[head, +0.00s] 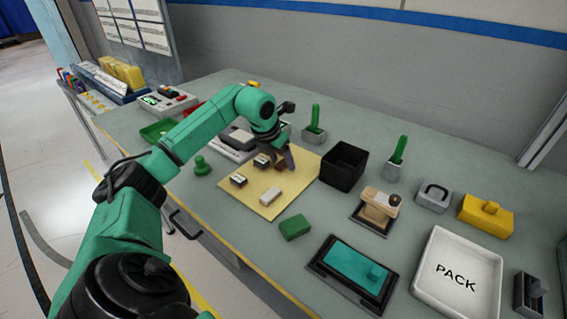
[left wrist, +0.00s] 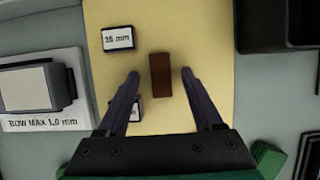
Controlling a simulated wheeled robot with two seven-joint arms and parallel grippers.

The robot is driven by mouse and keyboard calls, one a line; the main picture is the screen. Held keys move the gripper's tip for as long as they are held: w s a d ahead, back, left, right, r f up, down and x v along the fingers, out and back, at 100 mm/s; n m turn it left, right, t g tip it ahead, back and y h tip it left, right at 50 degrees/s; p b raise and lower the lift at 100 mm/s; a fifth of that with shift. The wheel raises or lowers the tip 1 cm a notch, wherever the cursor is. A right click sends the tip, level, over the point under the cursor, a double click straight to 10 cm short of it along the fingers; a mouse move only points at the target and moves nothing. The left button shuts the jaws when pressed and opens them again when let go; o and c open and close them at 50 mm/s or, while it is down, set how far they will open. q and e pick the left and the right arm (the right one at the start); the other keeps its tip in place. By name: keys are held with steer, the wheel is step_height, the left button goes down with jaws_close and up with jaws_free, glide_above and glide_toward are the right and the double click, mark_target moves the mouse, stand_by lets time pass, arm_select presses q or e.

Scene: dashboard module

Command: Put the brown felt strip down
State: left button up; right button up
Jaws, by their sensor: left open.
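The brown felt strip (left wrist: 160,75) lies on the pale yellow mat (left wrist: 205,40) in the left wrist view, between the two fingers of my left gripper (left wrist: 160,73). The fingers are open, with a clear gap on each side of the strip. In the head view my left gripper (head: 283,161) is low over the back part of the mat (head: 240,199) and largely hides the strip. My right gripper is not in view.
Small labelled blocks, one reading 15 mm (left wrist: 118,38), and a pale block (head: 270,197) share the mat. A black bin (head: 343,165) stands just right of it. A green block (head: 295,227), a tablet (head: 354,271) and a PACK tray (head: 458,277) are nearer the front.

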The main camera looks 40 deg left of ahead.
arm_select(q)
steer(key=shift+s+r, duration=0.1)
jaws_close()
